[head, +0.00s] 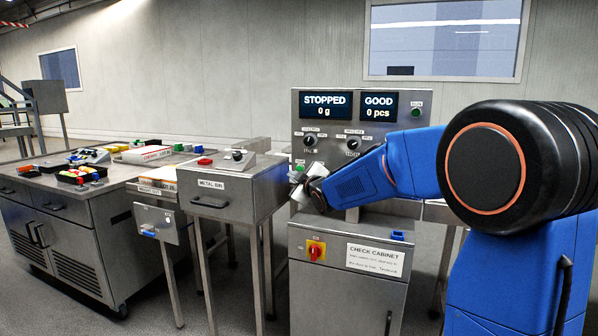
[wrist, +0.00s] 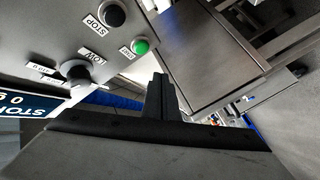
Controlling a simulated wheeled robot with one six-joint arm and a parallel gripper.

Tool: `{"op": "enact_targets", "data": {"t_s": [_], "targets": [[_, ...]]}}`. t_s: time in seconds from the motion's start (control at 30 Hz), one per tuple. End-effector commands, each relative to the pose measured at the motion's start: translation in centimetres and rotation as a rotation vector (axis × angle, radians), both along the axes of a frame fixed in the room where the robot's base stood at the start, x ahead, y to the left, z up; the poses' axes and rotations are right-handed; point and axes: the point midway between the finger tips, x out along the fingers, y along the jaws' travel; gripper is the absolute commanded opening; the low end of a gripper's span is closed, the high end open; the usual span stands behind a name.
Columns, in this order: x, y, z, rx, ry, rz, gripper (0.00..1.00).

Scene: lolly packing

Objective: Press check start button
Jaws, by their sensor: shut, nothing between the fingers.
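The check cabinet's grey panel (head: 375,131) has two dark displays, reading "STOPPED 0 g" (head: 326,104) and "GOOD 0 pcs" (head: 383,106). A green button (wrist: 140,46) on the panel shows in the wrist view; its small label is hard to read. A black button (wrist: 112,14) labelled "STOP" is beside it. In the head view the green button (head: 300,163) sits at the panel's lower left, just above my gripper (head: 300,188). My gripper is shut and empty. Its fingers (wrist: 160,82) show in the wrist view below and right of the green button, apparently apart from it.
A metal bin (head: 222,192) stands just left of my gripper. Dials (head: 310,141) sit above the green button. Another green button (head: 416,107) is at the panel's upper right. A red and yellow switch (head: 316,250) is on the cabinet front. A cluttered bench (head: 60,210) stands far left.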

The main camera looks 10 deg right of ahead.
Motion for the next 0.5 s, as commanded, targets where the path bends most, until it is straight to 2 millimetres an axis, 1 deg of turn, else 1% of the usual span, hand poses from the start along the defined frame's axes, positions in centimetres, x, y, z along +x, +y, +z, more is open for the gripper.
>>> {"op": "enact_targets", "data": {"t_s": [0.03, 0.2, 0.33, 0.5], "targets": [[0.6, -0.5, -0.1, -0.001, 0.001, -0.001, 0.0], [1.9, -1.4, 0.0, -0.001, 0.0, -0.001, 0.0], [2.6, -1.9, -0.1, 0.0, 0.001, 0.0, 0.0], [2.9, -2.2, 0.0, 0.0, 0.0, 0.0, 0.0]]}}
